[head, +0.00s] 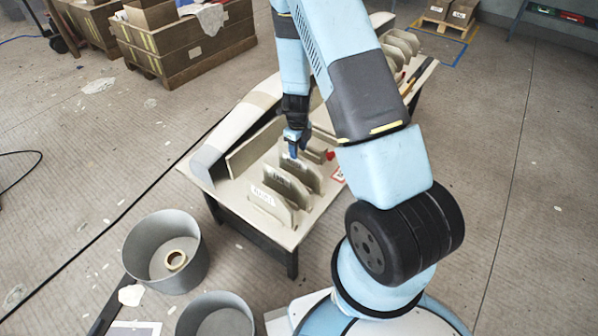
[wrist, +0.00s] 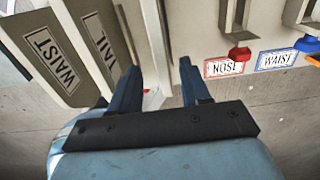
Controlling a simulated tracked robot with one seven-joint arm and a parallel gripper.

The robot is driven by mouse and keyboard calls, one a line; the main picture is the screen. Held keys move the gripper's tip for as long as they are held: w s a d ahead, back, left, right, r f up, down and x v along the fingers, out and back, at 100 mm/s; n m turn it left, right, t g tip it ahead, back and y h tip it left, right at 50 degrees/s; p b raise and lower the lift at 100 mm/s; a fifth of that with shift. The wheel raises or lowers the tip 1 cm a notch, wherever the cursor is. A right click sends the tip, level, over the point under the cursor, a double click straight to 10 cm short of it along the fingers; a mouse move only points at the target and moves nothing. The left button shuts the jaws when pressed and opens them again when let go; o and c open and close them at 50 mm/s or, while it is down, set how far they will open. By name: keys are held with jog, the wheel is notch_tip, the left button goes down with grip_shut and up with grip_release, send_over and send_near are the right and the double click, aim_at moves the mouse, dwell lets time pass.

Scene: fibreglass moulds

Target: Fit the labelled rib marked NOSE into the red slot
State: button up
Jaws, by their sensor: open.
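My gripper (head: 292,152) is open, just above the third rib (head: 303,172) of a row on the table. In the wrist view a narrow rib edge (wrist: 156,40) stands between and beyond the open fingertips (wrist: 158,72); its label face is hidden there, and I cannot read its label in the head view. To its left in the wrist view stand a rib marked TAIL (wrist: 110,35) and a rib marked WAIST (wrist: 48,50). A red slot marker (wrist: 238,54) sits by a red-framed NOSE label (wrist: 223,67), right of the fingers.
A blue marker (wrist: 307,43) and WAIST label (wrist: 276,59) lie right of the red one. A long curved mould (head: 235,120) runs along the table's left side. Grey bins (head: 135,250) stand on the floor at front left. Wooden crates (head: 190,50) stand behind.

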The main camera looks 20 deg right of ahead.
aim_at(299, 157)
jog(key=shift+s+d+f, duration=0.1)
jog(key=shift+d+f, duration=0.05)
jog(key=shift+f, duration=3.45)
jog(key=shift+c, duration=0.3)
grip_shut()
